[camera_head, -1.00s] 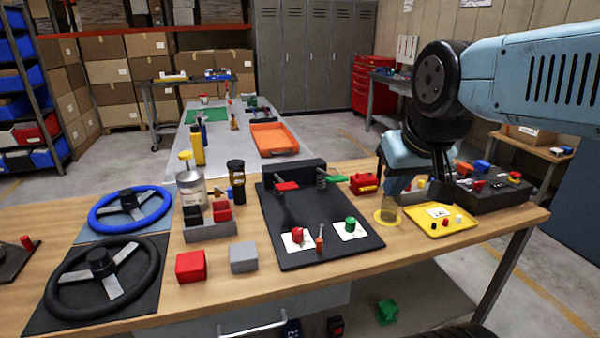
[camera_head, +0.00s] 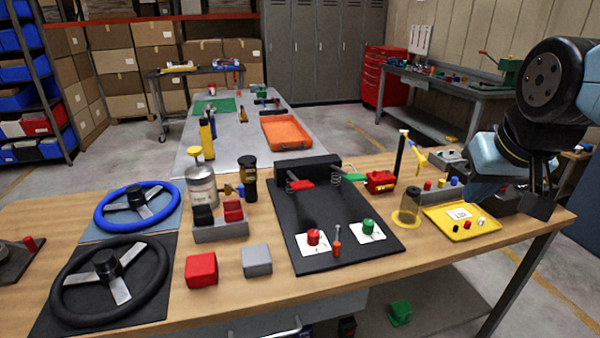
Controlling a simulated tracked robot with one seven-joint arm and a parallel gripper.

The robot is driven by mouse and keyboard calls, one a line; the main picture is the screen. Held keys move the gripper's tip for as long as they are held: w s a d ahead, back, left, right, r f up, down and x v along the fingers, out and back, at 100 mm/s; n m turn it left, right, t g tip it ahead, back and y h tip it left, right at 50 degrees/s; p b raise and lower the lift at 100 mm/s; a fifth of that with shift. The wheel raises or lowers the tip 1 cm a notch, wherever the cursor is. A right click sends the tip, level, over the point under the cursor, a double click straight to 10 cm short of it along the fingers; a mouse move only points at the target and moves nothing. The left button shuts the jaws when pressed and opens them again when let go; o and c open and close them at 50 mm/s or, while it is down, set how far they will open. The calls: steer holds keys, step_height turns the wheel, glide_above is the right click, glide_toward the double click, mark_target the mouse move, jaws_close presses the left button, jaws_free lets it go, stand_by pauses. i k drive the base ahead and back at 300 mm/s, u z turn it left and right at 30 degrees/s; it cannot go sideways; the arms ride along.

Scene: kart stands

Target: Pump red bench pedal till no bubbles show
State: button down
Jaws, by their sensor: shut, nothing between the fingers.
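The red pedal (camera_head: 301,185) sits on a spring at the left of a black block (camera_head: 306,168), at the back of a black board (camera_head: 345,238) on the wooden bench. A green pedal (camera_head: 349,178) sits beside it on the right. A clear cup with a yellow base (camera_head: 408,216) stands right of the board; I cannot make out bubbles in it.
On the board are a red knob (camera_head: 313,237) and a green knob (camera_head: 368,226) on white cards. A yellow tray (camera_head: 462,233) lies at the right. Two steering wheels, a red block (camera_head: 201,269) and a grey block (camera_head: 257,260) are at the left. The board's middle is clear.

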mark_target(296, 185)
steer(key=u, duration=0.15)
steer(key=k, duration=0.5)
steer(key=u, duration=0.55)
steer(key=i, duration=1)
steer(key=z, duration=0.05)
